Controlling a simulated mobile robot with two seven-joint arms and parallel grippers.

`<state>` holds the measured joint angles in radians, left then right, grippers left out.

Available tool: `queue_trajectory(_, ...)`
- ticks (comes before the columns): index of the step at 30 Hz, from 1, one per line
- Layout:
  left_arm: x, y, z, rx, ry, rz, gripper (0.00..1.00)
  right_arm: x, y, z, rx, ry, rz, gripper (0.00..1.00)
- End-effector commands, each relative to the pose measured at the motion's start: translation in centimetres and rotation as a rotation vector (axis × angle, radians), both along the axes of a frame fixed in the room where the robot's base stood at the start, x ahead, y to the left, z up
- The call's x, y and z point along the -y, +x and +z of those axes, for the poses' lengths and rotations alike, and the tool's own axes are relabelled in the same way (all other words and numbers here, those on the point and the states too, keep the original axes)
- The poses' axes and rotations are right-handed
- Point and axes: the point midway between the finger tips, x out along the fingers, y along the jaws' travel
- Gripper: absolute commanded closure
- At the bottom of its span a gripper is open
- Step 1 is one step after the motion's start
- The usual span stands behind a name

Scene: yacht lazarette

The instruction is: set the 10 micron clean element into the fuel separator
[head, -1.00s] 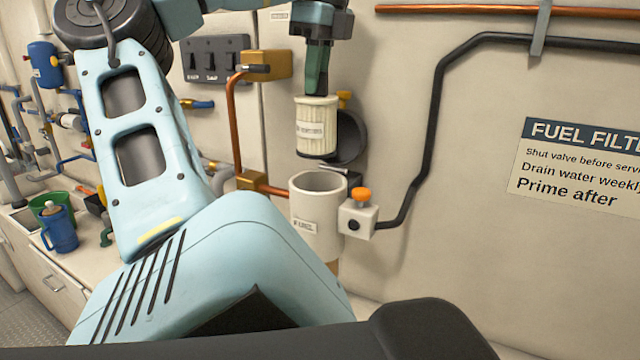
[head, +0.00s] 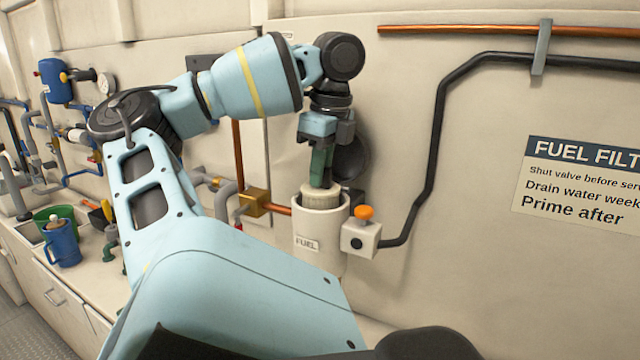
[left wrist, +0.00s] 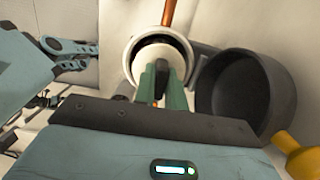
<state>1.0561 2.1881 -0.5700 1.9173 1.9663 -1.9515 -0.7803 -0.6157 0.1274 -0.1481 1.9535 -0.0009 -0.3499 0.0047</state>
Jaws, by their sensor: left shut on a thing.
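The clean element (head: 321,199) is a cream cylinder, now mostly inside the white fuel separator bowl (head: 318,243) marked FUEL, with only its top showing at the rim. My left gripper (head: 322,172) points straight down above the bowl, its green fingers shut on the element's top. In the left wrist view, the pale top of the element (left wrist: 165,58) sits within the bowl's round rim (left wrist: 129,57), with a dark gap around it, and the left gripper's fingers (left wrist: 160,85) reach onto it. How deep the element sits is hidden. My right gripper does not show in the head view.
A valve block with an orange knob (head: 364,213) adjoins the bowl's right side, with a black hose (head: 432,150). A dark round cup (head: 350,158) is on the wall behind. A blue jug (head: 62,243) and green bucket (head: 44,216) stand on the left counter.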

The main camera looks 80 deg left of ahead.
Motion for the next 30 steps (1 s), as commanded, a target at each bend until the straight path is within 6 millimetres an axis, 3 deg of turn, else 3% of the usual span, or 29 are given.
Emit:
queue_trajectory(7, 0.0, -0.1, -2.8, 0.001, 0.0, -0.001, 1.0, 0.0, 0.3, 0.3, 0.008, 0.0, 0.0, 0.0)
queue_trajectory(19, 0.0, 0.0, -3.2, 0.002, 0.001, 0.0, 1.0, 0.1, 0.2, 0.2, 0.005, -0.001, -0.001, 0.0)
queue_trajectory(20, 0.0, 0.0, -3.2, 0.002, 0.001, 0.0, 0.84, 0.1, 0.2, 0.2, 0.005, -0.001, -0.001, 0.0)
queue_trajectory(24, 0.0, 0.0, -3.2, 0.001, 0.0, 0.0, 0.66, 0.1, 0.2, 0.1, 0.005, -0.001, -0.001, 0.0)
queue_trajectory(30, 0.0, 0.0, -3.2, 0.001, 0.001, 0.0, 0.66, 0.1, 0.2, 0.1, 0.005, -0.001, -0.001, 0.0)
